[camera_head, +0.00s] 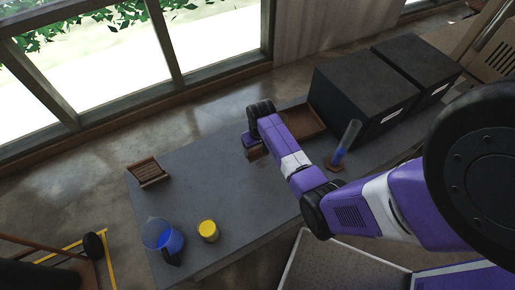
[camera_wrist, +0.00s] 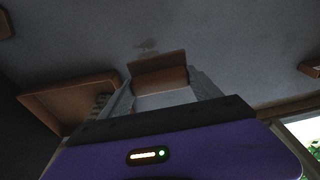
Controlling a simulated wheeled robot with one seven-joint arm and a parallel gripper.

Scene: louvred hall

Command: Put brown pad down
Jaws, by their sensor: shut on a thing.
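The brown pad (camera_wrist: 159,76) is held between the two fingers of my gripper (camera_wrist: 163,90) in the wrist view. In the head view the brown pad (camera_head: 255,153) shows just under my gripper (camera_head: 250,146), over the grey table (camera_head: 190,195). A dark patch lies on the grey surface beyond the pad in the wrist view. I cannot tell whether the pad touches the table.
A brown tray (camera_head: 313,122) lies right of my gripper, near black boxes (camera_head: 362,88). A cylinder with blue liquid (camera_head: 345,143) stands by my arm.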

